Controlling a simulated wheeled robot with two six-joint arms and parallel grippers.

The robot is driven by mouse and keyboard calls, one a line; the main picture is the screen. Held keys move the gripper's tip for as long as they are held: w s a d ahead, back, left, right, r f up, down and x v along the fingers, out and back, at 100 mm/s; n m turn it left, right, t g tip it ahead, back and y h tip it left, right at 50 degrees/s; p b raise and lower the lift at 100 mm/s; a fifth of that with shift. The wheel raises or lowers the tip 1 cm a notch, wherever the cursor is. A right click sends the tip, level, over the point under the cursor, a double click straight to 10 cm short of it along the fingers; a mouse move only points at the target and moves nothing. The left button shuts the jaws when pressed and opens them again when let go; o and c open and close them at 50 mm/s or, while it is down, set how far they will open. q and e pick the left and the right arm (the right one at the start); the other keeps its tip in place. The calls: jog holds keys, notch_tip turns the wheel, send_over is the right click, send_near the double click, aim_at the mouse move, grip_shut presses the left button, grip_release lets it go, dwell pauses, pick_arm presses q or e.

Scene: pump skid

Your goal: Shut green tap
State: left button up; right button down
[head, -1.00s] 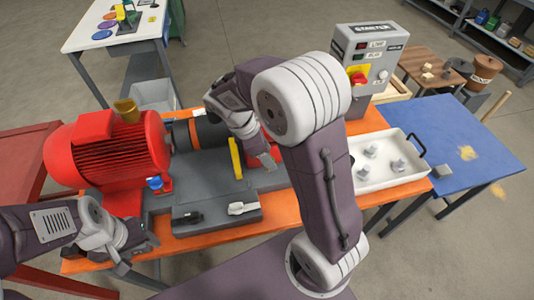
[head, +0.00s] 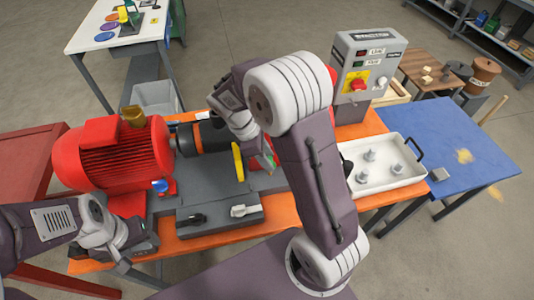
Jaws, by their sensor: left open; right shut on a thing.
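A small patch of green, apparently the green tap (head: 274,160), shows at the tips of my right gripper (head: 268,160), right of an upright yellow handle (head: 238,162). The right gripper is shut on it. My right arm hides most of the tap, so I cannot tell its handle's angle. My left gripper (head: 138,256) is open and empty at the front left of the orange bench, below the red motor.
A red motor (head: 115,155) stands left. The starter box (head: 364,75) and white tray (head: 385,178) are right.

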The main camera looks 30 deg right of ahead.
jog(key=m+p, duration=0.1)
jog(key=m+g+p, duration=0.1)
jog(key=m+p, duration=0.1)
jog(key=shift+d+r+m+y, duration=0.15)
jog(key=shift+r+m+y, duration=0.1)
jog(key=shift+m+y, duration=0.15)
jog(key=m+p, duration=0.1)
jog(key=m+g+y+p, duration=0.1)
jog(key=m+p, duration=0.1)
jog(key=shift+w+d+f+m, duration=0.1)
jog(key=shift+w+m, duration=0.05)
jog(key=shift+m, duration=0.15)
jog(key=m+p, duration=0.1)
jog(key=m+y, duration=0.1)
jog(key=m, duration=0.1)
jog(key=shift+d+m+g+y+p, duration=0.1)
jog(key=shift+m+g+y+p, duration=0.2)
jog(key=shift+p, duration=0.05)
jog(key=shift+d+f+m+y+p, duration=0.15)
jog(key=shift+m+y+p, duration=0.6)
jog(key=shift+m, duration=1.35)
jog(key=shift+f, duration=0.1)
jog(key=c, duration=0.9)
grip_release()
